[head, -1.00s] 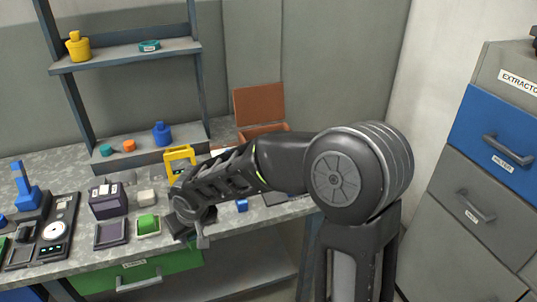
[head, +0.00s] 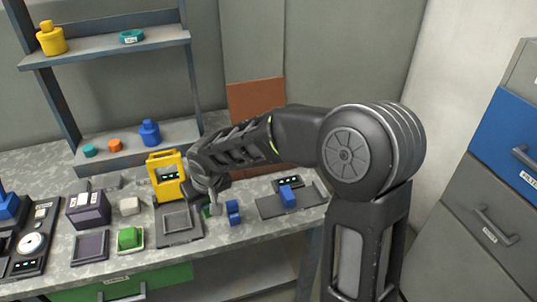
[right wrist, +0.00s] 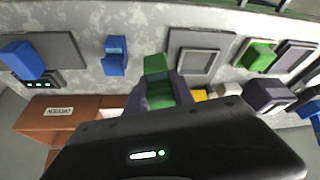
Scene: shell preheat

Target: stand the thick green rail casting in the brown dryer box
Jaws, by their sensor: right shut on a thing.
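My right gripper (head: 213,208) is shut on a green casting, of which a small part (head: 207,211) shows in the head view. In the right wrist view the green casting (right wrist: 156,66) sticks out beyond the fingers, partly hidden by them and the gripper body. It appears to be held above the worktop. The brown dryer box shows its raised lid (head: 255,98) behind my right arm in the head view; its body is mostly hidden there. The labelled brown box (right wrist: 62,114) also shows in the right wrist view, to the left of the gripper. My left gripper is not in view.
A blue part (head: 233,212) stands close to the right of the gripper. A blue block (head: 287,196) sits on a grey plate. A grey framed pad (head: 178,222), a yellow device (head: 166,176) and another green block (head: 129,238) on a pale tray lie to the left.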

